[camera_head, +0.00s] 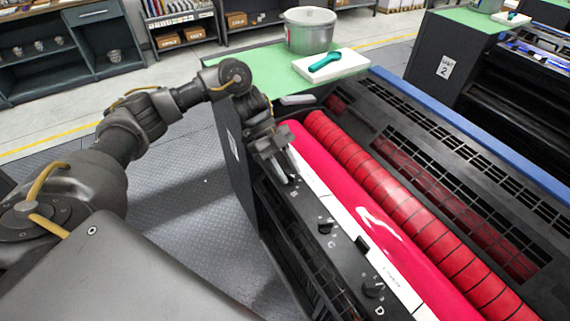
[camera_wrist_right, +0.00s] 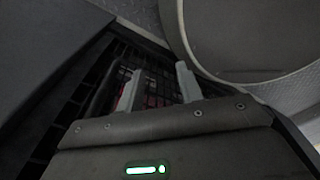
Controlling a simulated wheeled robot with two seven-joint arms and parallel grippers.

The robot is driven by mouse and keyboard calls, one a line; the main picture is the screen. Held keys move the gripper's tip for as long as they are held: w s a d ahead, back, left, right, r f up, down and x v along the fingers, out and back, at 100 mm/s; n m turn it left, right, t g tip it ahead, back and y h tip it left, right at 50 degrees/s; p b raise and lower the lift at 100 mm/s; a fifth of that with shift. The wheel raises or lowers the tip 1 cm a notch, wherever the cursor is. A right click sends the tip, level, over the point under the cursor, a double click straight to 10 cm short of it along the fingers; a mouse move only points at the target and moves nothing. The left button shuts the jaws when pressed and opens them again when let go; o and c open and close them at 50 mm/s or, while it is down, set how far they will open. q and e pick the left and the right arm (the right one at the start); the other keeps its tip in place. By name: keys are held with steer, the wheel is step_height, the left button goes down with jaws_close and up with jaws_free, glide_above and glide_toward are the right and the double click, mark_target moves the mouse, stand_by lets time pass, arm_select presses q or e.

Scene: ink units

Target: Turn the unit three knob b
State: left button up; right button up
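The ink unit in front of me has a dark front panel with black knobs along it. One knob (camera_head: 325,226) sits mid-panel, and another knob (camera_head: 373,288) sits nearer me with a letter D beside it. My left gripper (camera_head: 290,180) points down at the far part of this panel, beyond the mid-panel knob. Its two fingertips are close together at the panel surface. They hide the spot there, so I cannot tell whether a knob is between them. My right gripper (camera_wrist_right: 158,88) is open, its two pale fingers apart over a dark grille.
A red roller (camera_head: 420,220) and a glossy pink-red surface (camera_head: 365,215) lie beside the panel. A metal pot (camera_head: 309,30) and a white block (camera_head: 331,66) with a teal tool stand on the green top. Another unit, marked 2 (camera_head: 444,66), stands at the right.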

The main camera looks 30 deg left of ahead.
arm_select(q)
steer(key=b+v, duration=0.1)
steer(key=v, duration=0.9)
steer(key=shift+w+a+r, duration=0.15)
steer(key=shift+a+r, duration=0.1)
steer(key=shift+r, duration=0.05)
steer(key=shift+f, duration=0.15)
